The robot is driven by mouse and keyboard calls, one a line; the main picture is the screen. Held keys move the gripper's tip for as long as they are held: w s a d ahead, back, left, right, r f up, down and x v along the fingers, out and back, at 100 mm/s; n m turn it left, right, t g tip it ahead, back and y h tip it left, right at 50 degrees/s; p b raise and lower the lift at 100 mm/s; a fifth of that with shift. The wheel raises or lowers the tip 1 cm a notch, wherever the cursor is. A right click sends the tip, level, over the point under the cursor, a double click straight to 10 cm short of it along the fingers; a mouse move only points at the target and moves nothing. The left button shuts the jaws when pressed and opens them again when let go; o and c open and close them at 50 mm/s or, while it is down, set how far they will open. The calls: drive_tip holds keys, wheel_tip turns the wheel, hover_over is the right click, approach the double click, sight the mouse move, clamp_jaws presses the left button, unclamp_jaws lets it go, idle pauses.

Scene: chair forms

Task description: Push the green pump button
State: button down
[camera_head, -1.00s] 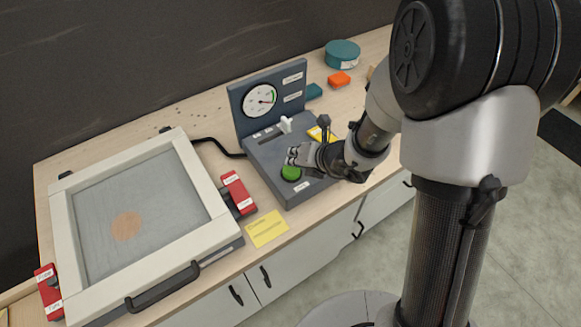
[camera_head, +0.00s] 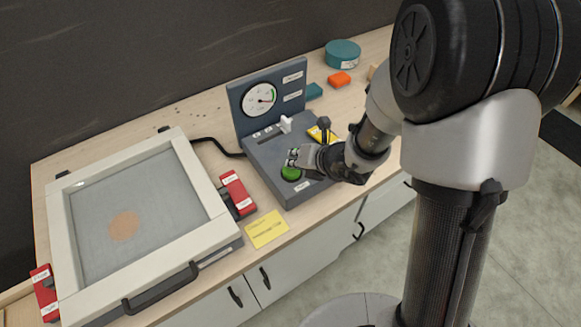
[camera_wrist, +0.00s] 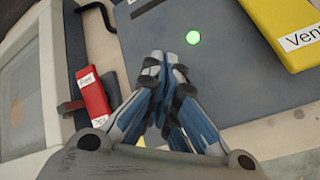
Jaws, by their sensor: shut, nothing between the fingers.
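The green pump button (camera_head: 291,173) is a round green dome near the front of the dark grey control box (camera_head: 291,197). In the head view my gripper (camera_head: 293,157) is shut and empty, just above and behind the button, partly overlapping it in the picture. I cannot tell whether it touches. In the wrist view the shut fingertips (camera_wrist: 160,58) point over the box top. A small bright green round spot (camera_wrist: 193,38) shows just beyond them to the right; I cannot tell whether it is the button or a lamp.
An upright gauge panel (camera_head: 240,101) rises at the back. Left are a red clamp (camera_head: 238,193) and a framed lid (camera_head: 60,228); a yellow note (camera_head: 267,229) lies in front.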

drive_tip(key=shift+f+b, duration=0.4)
drive_tip(key=shift+f, duration=0.05)
idle(0.3)
drive_tip(key=shift+r, duration=0.1)
drive_tip(key=shift+r+p, duration=0.85)
drive_tip(key=shift+r, duration=0.05)
wheel_tip(320, 180, up, 6)
drive_tip(key=p, duration=0.5)
drive_tip(key=shift+r, duration=0.1)
